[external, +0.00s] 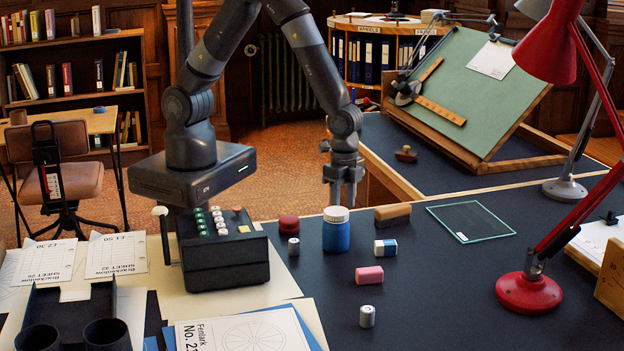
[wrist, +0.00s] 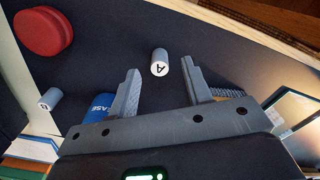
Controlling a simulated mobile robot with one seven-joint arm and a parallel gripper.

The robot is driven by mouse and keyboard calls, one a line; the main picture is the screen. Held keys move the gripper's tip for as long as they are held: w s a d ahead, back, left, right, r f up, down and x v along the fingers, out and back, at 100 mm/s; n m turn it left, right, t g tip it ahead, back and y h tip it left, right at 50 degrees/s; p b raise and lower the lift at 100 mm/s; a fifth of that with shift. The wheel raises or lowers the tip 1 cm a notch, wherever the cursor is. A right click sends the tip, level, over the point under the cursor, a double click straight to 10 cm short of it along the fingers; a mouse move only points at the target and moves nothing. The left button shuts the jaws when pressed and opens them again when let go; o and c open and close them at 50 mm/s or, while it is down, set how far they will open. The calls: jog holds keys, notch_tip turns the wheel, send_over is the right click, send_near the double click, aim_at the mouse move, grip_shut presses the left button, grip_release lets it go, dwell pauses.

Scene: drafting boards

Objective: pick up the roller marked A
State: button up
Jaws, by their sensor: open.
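The roller marked A (wrist: 159,62) is a small grey cylinder with a pale end bearing a black A. In the wrist view it lies beyond my fingertips, within the gap between them and not touched. I cannot make it out in the external view, where the jar and my gripper may hide it. My gripper (external: 343,190) is open and empty above the far part of the dark table; its spread fingers show in the wrist view (wrist: 163,88). Another small grey roller (wrist: 48,99) lies at the left, probably the one near the red disc in the external view (external: 293,246).
A blue jar (external: 336,235) with a white lid stands close to my gripper. Nearby are a red disc (external: 289,224), a brown block (external: 393,215), a blue-white eraser (external: 386,247), a pink eraser (external: 369,275) and a third roller (external: 367,316). A glass plate (external: 470,222) lies right.

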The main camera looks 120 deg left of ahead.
jog(key=shift+f, duration=1.55)
grip_shut()
